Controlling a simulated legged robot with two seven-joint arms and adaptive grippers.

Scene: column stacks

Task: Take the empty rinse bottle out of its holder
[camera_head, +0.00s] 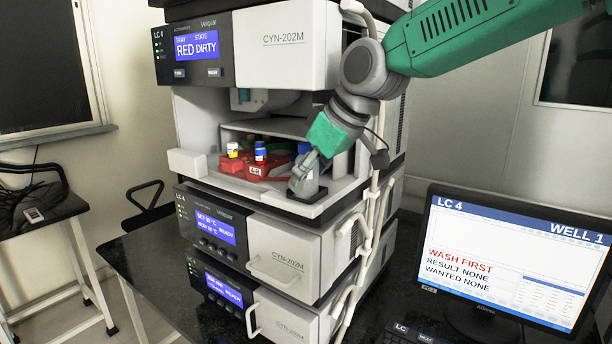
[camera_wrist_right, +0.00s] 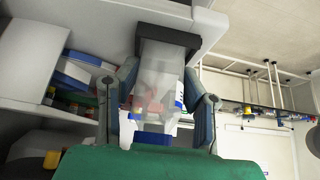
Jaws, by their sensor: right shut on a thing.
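The rinse bottle (camera_wrist_right: 160,75) is clear and looks empty, with a white and blue label on one side. In the wrist view it stands between the two fingers of my right gripper (camera_wrist_right: 160,112), which is shut on it. The bottle's far end meets a dark holder (camera_wrist_right: 165,37); I cannot tell how deep it sits. In the head view my right gripper (camera_head: 308,165) reaches into the open bay of the top unit, at the right of its shelf, over the dark holder (camera_head: 308,195). The bottle is mostly hidden there. My left gripper is not in view.
A red tray (camera_head: 236,166) with a yellow-labelled vial (camera_head: 232,150) and a blue vial (camera_head: 260,152) sits left of my gripper. The bay's walls and upper housing (camera_head: 285,45) are close around. White tubing (camera_head: 366,225) runs down the right side. A monitor (camera_head: 515,260) reads "WASH FIRST".

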